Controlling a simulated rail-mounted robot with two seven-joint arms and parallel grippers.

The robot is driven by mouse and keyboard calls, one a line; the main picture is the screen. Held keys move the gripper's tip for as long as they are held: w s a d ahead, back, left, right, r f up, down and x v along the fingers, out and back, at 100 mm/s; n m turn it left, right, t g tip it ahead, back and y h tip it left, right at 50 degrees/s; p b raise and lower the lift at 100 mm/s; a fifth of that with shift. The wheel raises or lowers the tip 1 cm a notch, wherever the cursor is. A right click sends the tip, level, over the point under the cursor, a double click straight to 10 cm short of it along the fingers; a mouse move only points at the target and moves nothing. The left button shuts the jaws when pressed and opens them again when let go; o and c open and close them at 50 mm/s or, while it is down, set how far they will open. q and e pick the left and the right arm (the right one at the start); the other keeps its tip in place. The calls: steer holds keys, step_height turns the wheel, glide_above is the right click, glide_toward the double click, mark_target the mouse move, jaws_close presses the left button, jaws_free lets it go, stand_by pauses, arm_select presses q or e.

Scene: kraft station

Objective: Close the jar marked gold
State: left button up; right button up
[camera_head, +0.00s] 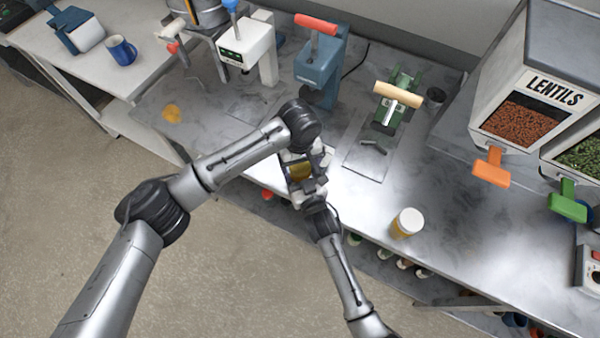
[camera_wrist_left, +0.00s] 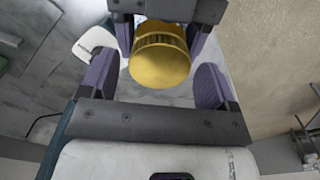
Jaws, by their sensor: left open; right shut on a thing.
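A gold round thing, seemingly the gold jar (camera_head: 298,171), is held up near the front edge of the counter. In the left wrist view the gold jar (camera_wrist_left: 160,66) shows a smooth round gold end facing the camera and a ribbed band behind it. I cannot tell whether that end is a lid. My right gripper (camera_head: 304,183) is shut on it from the far side. My left gripper (camera_wrist_left: 155,82) is open, its purple fingers on either side of the gold end with gaps. In the head view my left gripper (camera_head: 299,158) partly hides the jar.
A jar with a white lid (camera_head: 407,222) stands on the counter at right. Behind are a blue press (camera_head: 320,62), a white machine (camera_head: 247,48), a green tool (camera_head: 398,98) and a lentil dispenser (camera_head: 525,125).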

arm_select(q)
steer(key=shift+f, duration=0.2)
steer(key=shift+c, duration=0.3)
steer(key=c, duration=0.9)
steer(key=o, duration=1.1)
steer(key=shift+o, duration=0.2)
step_height(320, 180, up, 12)
arm_select(e)
steer(key=o, duration=1.8)
